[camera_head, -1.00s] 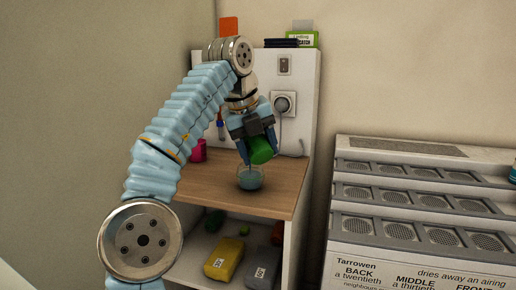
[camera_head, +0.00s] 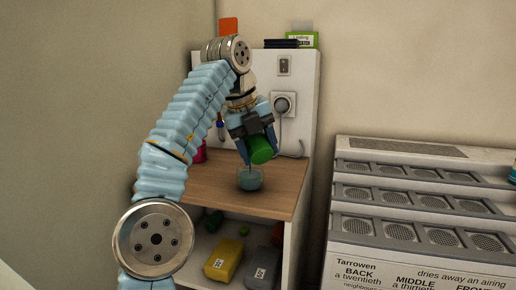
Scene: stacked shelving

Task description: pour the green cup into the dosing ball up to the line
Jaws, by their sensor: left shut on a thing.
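The green cup (camera_head: 260,150) is in my left gripper (camera_head: 251,142), which is shut on it above the wooden shelf. The cup is tilted, its lower end toward the dosing ball. The dosing ball (camera_head: 249,179) is a small clear vessel on the wooden shelf (camera_head: 277,196), just below the cup, with blue-grey contents low in it. A thin pale streak shows between the cup and the ball. The line on the ball is too small to make out. My right gripper is not in view.
A pink container (camera_head: 200,152) stands at the shelf's back left, partly behind my arm. A socket with a plug (camera_head: 283,104) is on the back panel. Yellow (camera_head: 224,260) and grey (camera_head: 263,268) packs lie below. A white vented unit (camera_head: 420,200) stands right.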

